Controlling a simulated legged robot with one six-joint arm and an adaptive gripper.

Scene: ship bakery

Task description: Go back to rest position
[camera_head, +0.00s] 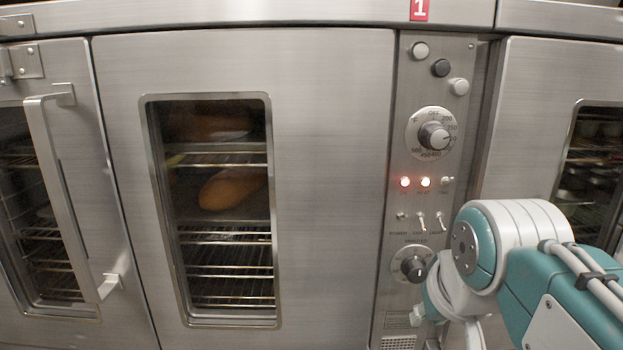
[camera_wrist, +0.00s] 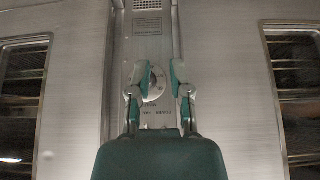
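My gripper (camera_wrist: 161,75) shows in the wrist view with its two teal-and-grey fingers apart and nothing held between them. Behind the gap is a round dial with a knob (camera_wrist: 153,84), closer to the left finger; I cannot tell if they touch. In the head view my arm fills the lower right. Its end is low in front of the control panel (camera_head: 403,160), beside and below the lower knob (camera_head: 413,267). The fingers are mostly hidden there.
A long handle (camera_head: 72,190) juts out on the far-left door.

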